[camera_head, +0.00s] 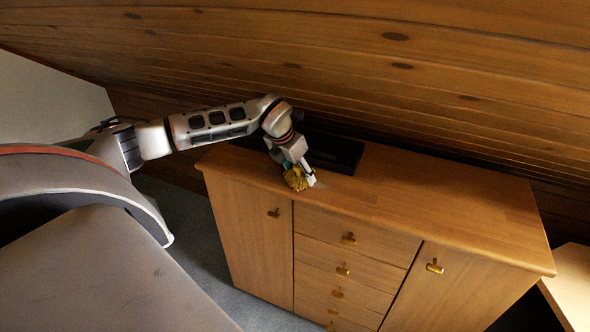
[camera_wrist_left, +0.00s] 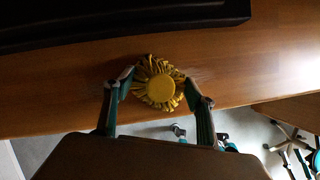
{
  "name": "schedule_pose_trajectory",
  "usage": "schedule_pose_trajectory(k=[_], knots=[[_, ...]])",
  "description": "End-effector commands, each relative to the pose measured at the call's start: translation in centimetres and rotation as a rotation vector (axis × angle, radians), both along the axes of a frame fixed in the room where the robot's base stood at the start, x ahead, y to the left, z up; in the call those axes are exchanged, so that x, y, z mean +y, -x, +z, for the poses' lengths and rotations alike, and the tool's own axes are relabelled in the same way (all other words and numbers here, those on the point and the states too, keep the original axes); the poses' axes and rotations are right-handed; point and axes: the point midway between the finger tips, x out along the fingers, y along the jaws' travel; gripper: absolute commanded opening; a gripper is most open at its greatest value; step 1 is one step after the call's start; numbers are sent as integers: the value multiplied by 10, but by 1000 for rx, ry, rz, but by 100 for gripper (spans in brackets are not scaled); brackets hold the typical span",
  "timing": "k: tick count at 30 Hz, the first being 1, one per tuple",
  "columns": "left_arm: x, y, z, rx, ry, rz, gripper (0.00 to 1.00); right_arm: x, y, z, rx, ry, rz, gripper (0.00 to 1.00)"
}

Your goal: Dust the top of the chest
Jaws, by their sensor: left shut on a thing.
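The wooden chest (camera_head: 440,209) stands against the plank wall, with several drawers in the middle and a door on each side. Its top also shows in the left wrist view (camera_wrist_left: 60,95). My left gripper (camera_head: 303,178) is shut on a yellow duster (camera_head: 294,179) at the front edge of the chest top, left of its middle. In the left wrist view the duster (camera_wrist_left: 159,90) shows as a round yellow head with a fringe between the fingers (camera_wrist_left: 160,94). A faint pale patch (camera_wrist_left: 200,78) lies beside the duster. My right gripper is not in view.
A flat black object (camera_head: 335,152) lies at the back of the chest top, close behind my left gripper. The right part of the top is clear. A light wooden surface (camera_head: 570,285) stands at the lower right. Grey floor (camera_head: 195,215) shows left of the chest.

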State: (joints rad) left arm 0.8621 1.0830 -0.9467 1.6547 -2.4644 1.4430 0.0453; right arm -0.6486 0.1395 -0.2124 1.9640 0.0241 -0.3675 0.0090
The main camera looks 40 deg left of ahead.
Motion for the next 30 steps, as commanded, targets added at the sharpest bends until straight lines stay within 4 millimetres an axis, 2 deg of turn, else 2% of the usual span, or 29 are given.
schedule_pose_trajectory(k=[12,20,30], knots=[[-29,-8,2,1,1,-3,38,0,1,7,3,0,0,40],[-36,-11,2,-1,1,-1,38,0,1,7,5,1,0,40],[-61,-18,0,0,0,0,38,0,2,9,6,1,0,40]])
